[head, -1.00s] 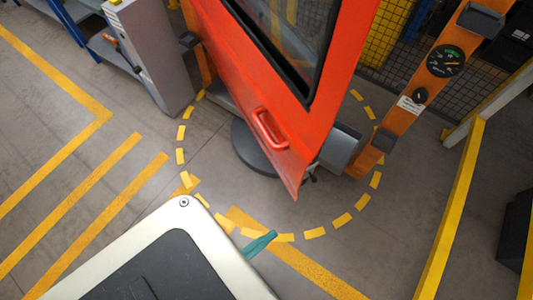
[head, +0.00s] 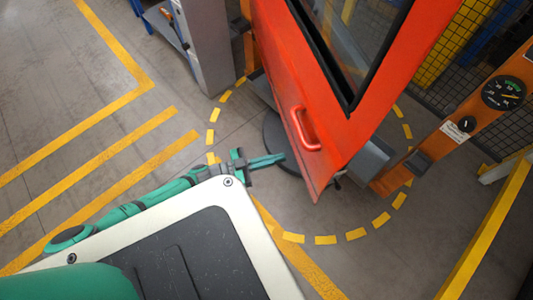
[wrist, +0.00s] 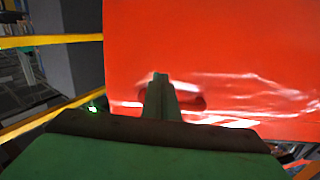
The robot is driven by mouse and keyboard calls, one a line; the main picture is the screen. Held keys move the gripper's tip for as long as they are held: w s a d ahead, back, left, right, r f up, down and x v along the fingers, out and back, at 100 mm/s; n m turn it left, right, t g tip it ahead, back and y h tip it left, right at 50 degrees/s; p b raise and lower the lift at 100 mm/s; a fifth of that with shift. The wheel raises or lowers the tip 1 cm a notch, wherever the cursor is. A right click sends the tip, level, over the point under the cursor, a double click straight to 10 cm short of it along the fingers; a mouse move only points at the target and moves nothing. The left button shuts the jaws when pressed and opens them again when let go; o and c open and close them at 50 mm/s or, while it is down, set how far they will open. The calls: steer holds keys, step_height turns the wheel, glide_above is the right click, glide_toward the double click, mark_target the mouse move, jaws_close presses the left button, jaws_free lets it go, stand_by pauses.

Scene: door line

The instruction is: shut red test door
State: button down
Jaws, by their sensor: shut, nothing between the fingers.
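The red test door (head: 305,75) stands ajar, swung out from its orange frame (head: 425,160) in the head view. It has a window in its upper part and a red handle (head: 305,128) near its lower free corner. My gripper (head: 282,157) is shut and empty, left of the door's lower edge and close to the handle in the picture. In the wrist view the door (wrist: 220,50) fills most of the picture, and my shut fingers (wrist: 161,80) point at it, hiding part of the handle (wrist: 190,101). I cannot tell whether they touch the door.
A gauge (head: 503,93) sits on the orange post at right. A grey cabinet (head: 200,45) stands left of the door. A yellow rail (head: 487,230) runs at right. Yellow dashes mark the floor around the door; the floor at left is clear.

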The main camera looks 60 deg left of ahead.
steer(key=x, duration=0.8)
